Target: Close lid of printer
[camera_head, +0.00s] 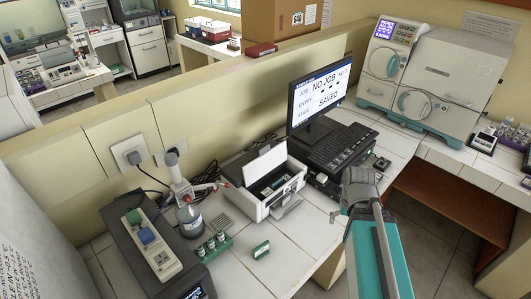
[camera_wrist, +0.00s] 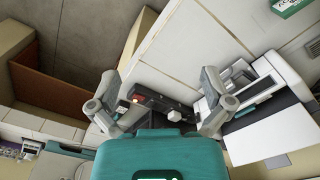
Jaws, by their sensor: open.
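The printer (camera_head: 268,188) is a white box with a dark inside, standing on the white tiled bench in the head view. Its white lid (camera_head: 264,164) is raised and tilted up at the back. In the wrist view the printer (camera_wrist: 258,88) is at the right, seen at a slant, with a broad white panel (camera_wrist: 272,128) that looks like the lid. My gripper (camera_wrist: 160,103) is open, its two grey fingers spread wide with nothing held. In the head view it (camera_head: 352,192) is to the right of the printer, apart from it.
A monitor (camera_head: 318,95) and keyboard (camera_head: 342,145) stand behind and right of the printer. A small green-and-white box (camera_head: 261,249) lies in front on otherwise clear tiles.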

